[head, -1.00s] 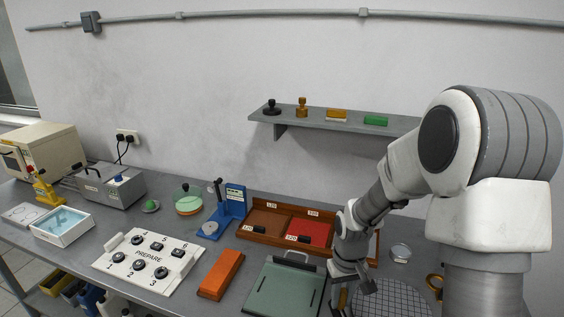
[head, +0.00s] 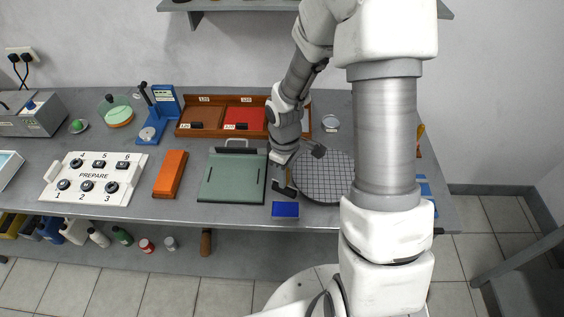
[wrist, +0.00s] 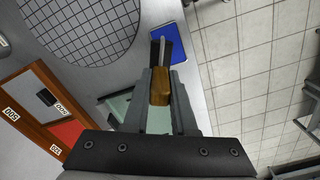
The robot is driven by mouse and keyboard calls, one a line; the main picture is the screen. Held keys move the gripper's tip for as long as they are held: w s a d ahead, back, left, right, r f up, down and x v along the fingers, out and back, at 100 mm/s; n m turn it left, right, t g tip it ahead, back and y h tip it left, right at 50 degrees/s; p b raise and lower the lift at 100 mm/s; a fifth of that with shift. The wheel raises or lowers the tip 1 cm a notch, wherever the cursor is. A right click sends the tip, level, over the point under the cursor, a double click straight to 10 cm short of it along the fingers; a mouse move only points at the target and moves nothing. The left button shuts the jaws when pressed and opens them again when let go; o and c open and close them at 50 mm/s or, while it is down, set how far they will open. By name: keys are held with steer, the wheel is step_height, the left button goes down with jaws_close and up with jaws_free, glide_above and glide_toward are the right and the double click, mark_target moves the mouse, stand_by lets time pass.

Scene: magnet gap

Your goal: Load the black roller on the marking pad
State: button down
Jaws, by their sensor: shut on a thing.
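My gripper (wrist: 162,92) is shut on the wooden handle of the black roller; it shows in the head view too (head: 289,168). The handle (wrist: 160,84) is brown, with a metal rod running from it to the black roller (wrist: 177,52). In the head view the roller (head: 284,191) shows as a small dark bar at the bench's front, just behind the blue marking pad (head: 285,210). In the wrist view the roller overlaps the near edge of the pad (wrist: 170,39). I cannot tell whether the two touch.
A round gridded plate (head: 325,177) lies right of the roller. A green board (head: 232,177) is to its left, then an orange block (head: 170,174) and the white PREPARE panel (head: 95,178). A wooden tray (head: 200,116) stands behind. The bench's front edge is close to the pad.

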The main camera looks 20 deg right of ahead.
steer(key=n, duration=0.1)
steer(key=s+n+p, duration=0.1)
steer(key=n, duration=0.1)
steer(key=s+r+n+p, duration=0.1)
steer(key=n, duration=0.1)
steer(key=shift+a, duration=0.15)
steer(key=shift+f+b, duration=2.5)
steer(key=shift+f, duration=0.5)
steer(key=shift+f+b, duration=0.45)
steer(key=shift+f, duration=0.05)
steer(key=shift+r, duration=0.1)
step_height(320, 180, up, 7)
steer(key=p, duration=0.6)
stand_by(0.3)
